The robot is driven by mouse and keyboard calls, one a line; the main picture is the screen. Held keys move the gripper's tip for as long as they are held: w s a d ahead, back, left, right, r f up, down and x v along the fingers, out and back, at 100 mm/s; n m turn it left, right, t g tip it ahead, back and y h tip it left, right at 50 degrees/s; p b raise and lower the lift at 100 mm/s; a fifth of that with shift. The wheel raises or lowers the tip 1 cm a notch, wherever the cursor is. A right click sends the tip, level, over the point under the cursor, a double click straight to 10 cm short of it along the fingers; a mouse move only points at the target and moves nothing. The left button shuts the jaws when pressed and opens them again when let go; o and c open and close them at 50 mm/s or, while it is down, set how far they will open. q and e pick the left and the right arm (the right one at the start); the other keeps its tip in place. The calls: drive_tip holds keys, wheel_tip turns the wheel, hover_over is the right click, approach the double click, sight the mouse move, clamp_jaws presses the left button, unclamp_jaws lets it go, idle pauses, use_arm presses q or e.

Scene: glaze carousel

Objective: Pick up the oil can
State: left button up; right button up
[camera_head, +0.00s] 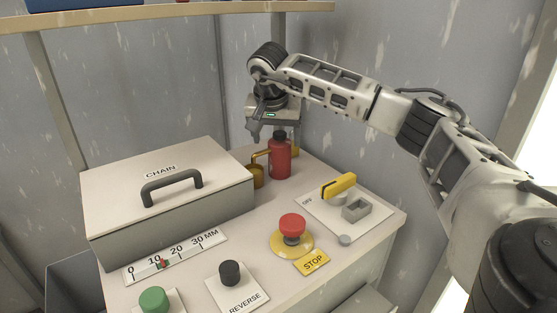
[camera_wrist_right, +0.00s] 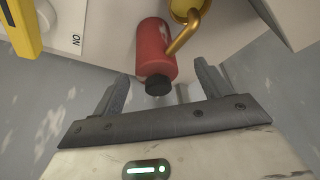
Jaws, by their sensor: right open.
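The oil can (camera_head: 280,160) is a red cylinder with a black cap and a thin brass spout. It stands upright at the back of the bench, right of the chain box. The spout reaches left over a small brass cup (camera_head: 257,176). My right gripper (camera_head: 274,130) is open and empty, just above the can's top. In the right wrist view, the can (camera_wrist_right: 153,50) lies between and beyond the two spread fingers of the gripper (camera_wrist_right: 160,85), with no contact visible. The cup (camera_wrist_right: 184,8) also shows there. My left gripper is not in view.
A chain box (camera_head: 170,230) with a handle fills the bench's left. A red stop button (camera_head: 292,226), a yellow switch lever (camera_head: 339,186), a black reverse knob (camera_head: 230,272) and a green button (camera_head: 154,299) stand in front. Walls close in behind. A shelf (camera_head: 170,12) hangs above.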

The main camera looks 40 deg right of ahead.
sight(279, 142)
drive_tip(key=shift+d+x, duration=0.15)
drive_tip(key=shift+x, duration=1.25)
drive_tip(key=shift+d+x, duration=0.1)
drive_tip(key=shift+x, duration=1.25)
drive_tip(key=shift+s+r, duration=0.1)
drive_tip(key=shift+s, duration=0.05)
drive_tip(key=c, duration=1.1)
